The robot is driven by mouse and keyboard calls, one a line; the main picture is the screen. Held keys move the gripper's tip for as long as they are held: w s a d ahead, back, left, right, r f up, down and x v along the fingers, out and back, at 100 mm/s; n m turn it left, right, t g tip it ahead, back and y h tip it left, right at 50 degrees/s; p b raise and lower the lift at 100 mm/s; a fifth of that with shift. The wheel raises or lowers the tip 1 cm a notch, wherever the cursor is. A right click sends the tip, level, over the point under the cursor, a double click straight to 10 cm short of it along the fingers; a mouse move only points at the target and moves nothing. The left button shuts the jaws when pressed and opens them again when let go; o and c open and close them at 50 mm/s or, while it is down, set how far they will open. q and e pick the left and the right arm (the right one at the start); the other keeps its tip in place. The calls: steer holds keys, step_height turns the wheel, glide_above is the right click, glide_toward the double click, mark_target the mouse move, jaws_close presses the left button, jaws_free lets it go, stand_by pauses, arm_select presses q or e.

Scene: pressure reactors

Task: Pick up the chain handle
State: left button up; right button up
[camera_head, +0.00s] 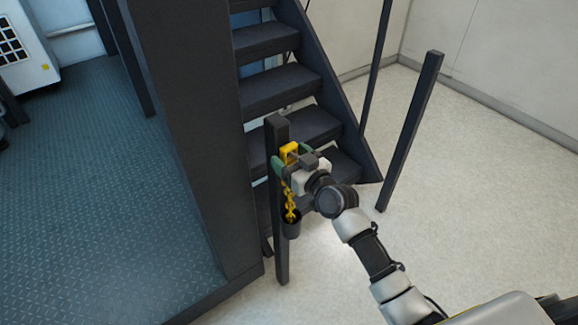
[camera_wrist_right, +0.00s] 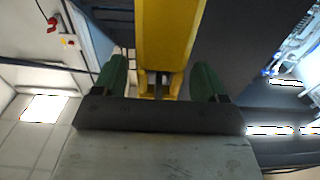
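The yellow chain handle (camera_head: 289,151) is at the upper part of a dark post, in front of the stairs. A yellow chain (camera_head: 290,203) hangs below it toward a dark cup (camera_head: 291,225) on the post. My right gripper (camera_head: 292,157) is at the handle, its green fingers spread on either side. In the right wrist view the yellow handle (camera_wrist_right: 170,35) stands between the two fingers (camera_wrist_right: 160,77), with narrow gaps beside it; whether either finger touches is hard to tell. My left gripper is out of view.
Dark stairs (camera_head: 283,90) rise right behind the post. A second dark post (camera_head: 410,130) stands to the right. A wide dark column (camera_head: 190,130) and a blue-grey raised floor (camera_head: 95,200) are on the left. Pale floor (camera_head: 490,190) on the right is clear.

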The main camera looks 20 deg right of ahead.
steer(key=c, duration=0.9)
steer(key=shift+r, duration=0.1)
steer(key=shift+r, duration=0.6)
steer(key=shift+s+d+r, duration=0.1)
steer(key=shift+s, duration=0.1)
steer(key=v, duration=1.7)
steer(key=shift+s, duration=0.25)
